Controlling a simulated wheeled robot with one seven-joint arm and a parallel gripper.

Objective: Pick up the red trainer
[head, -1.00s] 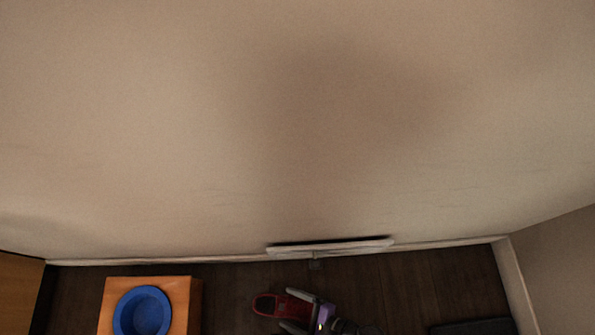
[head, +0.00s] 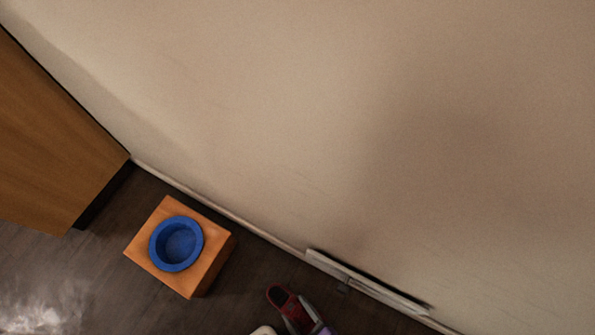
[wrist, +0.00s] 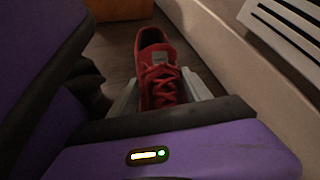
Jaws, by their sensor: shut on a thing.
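The red trainer (wrist: 158,72) shows in the wrist view between the two pale fingers of my gripper (wrist: 165,98), with its laces facing up. My gripper is shut on it. In the head view the trainer (head: 281,297) is at the bottom edge, partly cut off, with my gripper (head: 300,316) around it. I cannot tell from these frames whether its sole is clear of the floor.
A blue bowl (head: 176,243) sits on an orange-brown box (head: 203,275) to the left. A wooden cabinet (head: 50,140) stands farther left. A pale wall (head: 330,130) rises behind, with a vent (head: 365,285) low on it. Dark floor (head: 120,260) lies between.

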